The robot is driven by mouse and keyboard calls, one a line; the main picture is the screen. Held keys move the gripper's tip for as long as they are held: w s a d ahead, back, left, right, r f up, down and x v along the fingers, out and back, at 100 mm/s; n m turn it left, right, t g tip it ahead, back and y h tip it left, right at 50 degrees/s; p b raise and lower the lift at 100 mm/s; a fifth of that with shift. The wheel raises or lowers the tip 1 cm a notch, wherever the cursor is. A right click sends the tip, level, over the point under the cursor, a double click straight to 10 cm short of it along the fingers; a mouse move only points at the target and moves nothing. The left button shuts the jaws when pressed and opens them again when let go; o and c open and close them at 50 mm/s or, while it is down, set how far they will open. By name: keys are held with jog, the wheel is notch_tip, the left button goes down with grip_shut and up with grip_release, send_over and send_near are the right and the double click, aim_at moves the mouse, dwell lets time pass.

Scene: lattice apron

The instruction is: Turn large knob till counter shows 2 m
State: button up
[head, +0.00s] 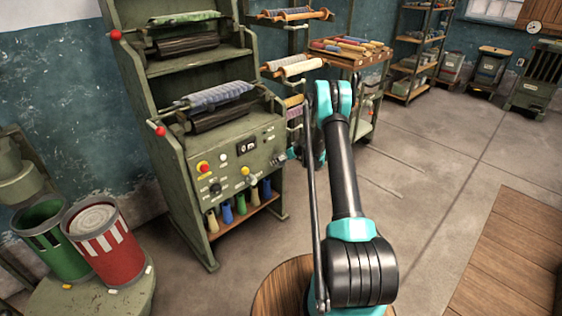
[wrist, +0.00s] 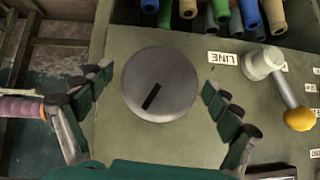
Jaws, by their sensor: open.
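The large round grey knob (wrist: 160,84) with a dark pointer bar fills the middle of the wrist view. Its bar slants from lower left to upper right. My gripper (wrist: 158,86) is open, with one finger on each side of the knob and visible gaps between. The counter (head: 246,147) is a small dark window on the panel, too small to read.
Beside the knob are a LINE label (wrist: 223,58) and a lever with a yellow end (wrist: 299,119). Coloured spools (head: 240,203) stand on the shelf below the panel. A red bin (head: 103,240) and green bin (head: 48,240) stand at left. Floor is clear at right.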

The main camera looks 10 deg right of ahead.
jog(key=v, duration=1.2)
jog(key=s+a+r+m+g+h, duration=0.1)
jog(key=s+a+r+m, duration=0.1)
jog(key=s+r, duration=0.65)
jog(key=s+a+r+m+g+h, duration=0.15)
jog(key=s+r, duration=0.45)
jog(key=s, duration=0.6)
jog(key=s+d+m+h, duration=0.1)
jog(key=s+m+h, duration=0.2)
jog(key=s, duration=2.5)
jog(key=shift+s+h, duration=0.35)
jog(key=shift+h, duration=0.1)
